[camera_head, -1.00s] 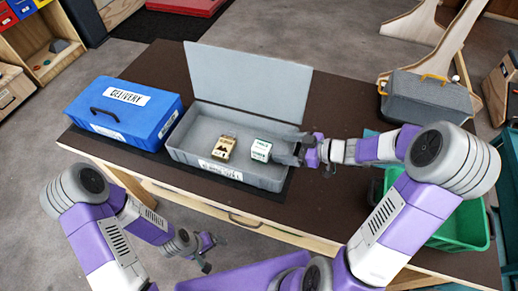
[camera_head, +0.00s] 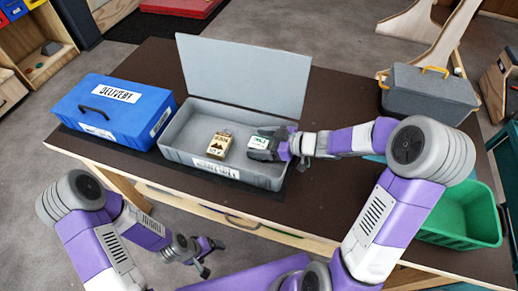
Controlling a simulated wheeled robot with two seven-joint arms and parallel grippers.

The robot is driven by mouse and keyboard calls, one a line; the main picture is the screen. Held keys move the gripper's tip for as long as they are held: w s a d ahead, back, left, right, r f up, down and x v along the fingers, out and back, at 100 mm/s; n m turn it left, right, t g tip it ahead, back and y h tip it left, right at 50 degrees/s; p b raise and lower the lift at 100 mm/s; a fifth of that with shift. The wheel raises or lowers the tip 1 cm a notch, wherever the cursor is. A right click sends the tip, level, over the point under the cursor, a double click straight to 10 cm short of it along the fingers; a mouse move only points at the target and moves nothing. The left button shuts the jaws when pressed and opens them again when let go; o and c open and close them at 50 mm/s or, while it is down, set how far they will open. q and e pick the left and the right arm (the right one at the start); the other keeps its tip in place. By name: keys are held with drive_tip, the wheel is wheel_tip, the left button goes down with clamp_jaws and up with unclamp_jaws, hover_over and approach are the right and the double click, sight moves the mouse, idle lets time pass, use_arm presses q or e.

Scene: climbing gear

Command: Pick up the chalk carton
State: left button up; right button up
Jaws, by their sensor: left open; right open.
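A small white carton with green lettering (camera_head: 258,142), which looks like the chalk carton, is inside the open grey box (camera_head: 185,125), on its right side. Its lettering is too small to read surely. My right gripper (camera_head: 262,150) is open at this carton, reaching in over the box's right wall. Its fingers hide the carton's lower right part, and I cannot tell whether they touch it. A tan carton with a dark mountain print (camera_head: 219,146) lies just left of it in the box. My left gripper (camera_head: 210,258) is open and empty in front of the table, low down.
The grey lid (camera_head: 245,75) stands upright behind the box. A closed blue delivery box (camera_head: 115,112) stands to the left. A grey case with yellow handles (camera_head: 430,98) and a green bin (camera_head: 475,215) are at the right. The dark tabletop (camera_head: 345,95) behind my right arm is clear.

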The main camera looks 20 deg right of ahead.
drive_tip(key=c, duration=1.1)
